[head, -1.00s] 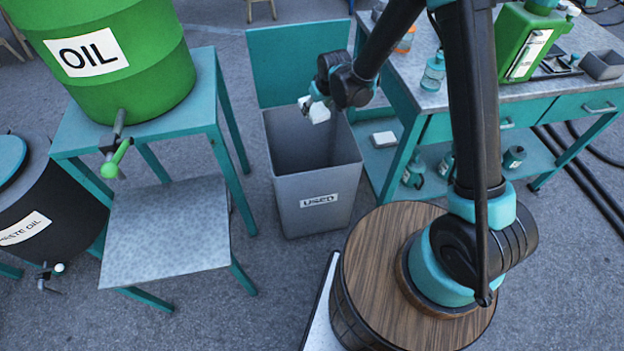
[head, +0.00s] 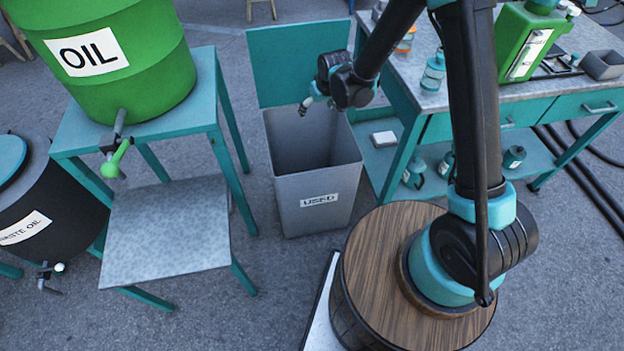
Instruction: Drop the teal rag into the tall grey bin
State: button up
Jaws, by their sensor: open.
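The tall grey bin (head: 318,215) stands upright on the floor in the middle of the head view, with a "USED" label on its front. Its teal lid (head: 298,62) stands raised behind the opening. My gripper (head: 305,105) is small in the view, open and empty, over the back part of the bin's mouth. No teal rag shows in the view. The inside of the bin is dark and its floor is hidden by the front wall.
A teal stand (head: 205,100) with a green oil drum (head: 120,85) is at the left, beside a dark waste oil drum (head: 45,190). A workbench (head: 440,95) with bottles and a green can (head: 520,45) is at the right. Clear floor lies in front of the bin.

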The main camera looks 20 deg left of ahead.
jog(key=v, duration=1.1)
jog(key=shift+d+r, duration=0.15)
jog(key=shift+r, duration=0.1)
jog(key=shift+s, duration=0.15)
